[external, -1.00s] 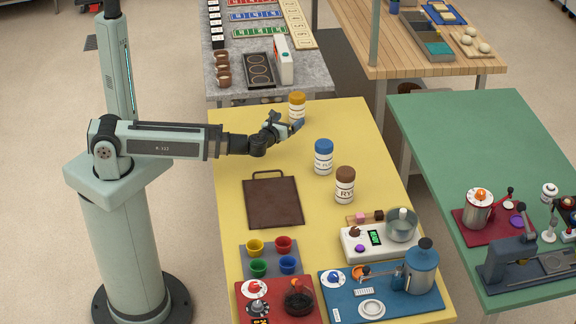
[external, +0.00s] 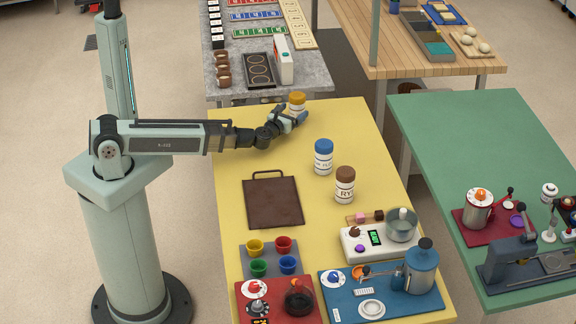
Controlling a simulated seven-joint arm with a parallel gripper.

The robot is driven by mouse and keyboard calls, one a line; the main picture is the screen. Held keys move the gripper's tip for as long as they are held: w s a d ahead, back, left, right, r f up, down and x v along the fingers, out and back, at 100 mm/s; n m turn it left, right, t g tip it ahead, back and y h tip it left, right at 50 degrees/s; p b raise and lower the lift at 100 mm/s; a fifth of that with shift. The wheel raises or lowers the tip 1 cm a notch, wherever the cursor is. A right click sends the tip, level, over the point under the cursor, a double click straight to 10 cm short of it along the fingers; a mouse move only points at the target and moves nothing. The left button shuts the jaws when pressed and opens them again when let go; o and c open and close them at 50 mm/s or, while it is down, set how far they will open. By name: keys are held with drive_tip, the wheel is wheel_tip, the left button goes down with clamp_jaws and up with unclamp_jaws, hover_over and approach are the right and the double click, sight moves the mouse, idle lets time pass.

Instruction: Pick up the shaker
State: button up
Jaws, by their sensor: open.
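Three white shaker-like jars with coloured lids stand upright on the yellow table (external: 225,150). The yellow-lidded jar (external: 297,99) is at the far edge, the blue-lidded jar (external: 323,157) is near the middle, and the brown-lidded jar (external: 345,185) with dark lettering is nearest. My gripper (external: 294,112) is open at the yellow-lidded jar, its fingers in front of the jar's lower part and hiding it. I cannot tell whether the fingers touch it. The blue- and brown-lidded jars are clear of my gripper.
A brown board (external: 272,203) lies below my arm. A grey counter (external: 318,84) lies just beyond the yellow table.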

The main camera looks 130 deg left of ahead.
drive_tip(key=shift+s+a, duration=0.15)
drive_tip(key=shift+a, duration=1.25)
drive_tip(key=shift+s+a, duration=0.15)
drive_tip(key=shift+a, duration=1.25)
drive_tip(key=shift+c, duration=0.3)
drive_tip(key=c, duration=1.1)
drive_tip(key=shift+c, duration=0.2)
wheel_tip(320, 180, up, 18)
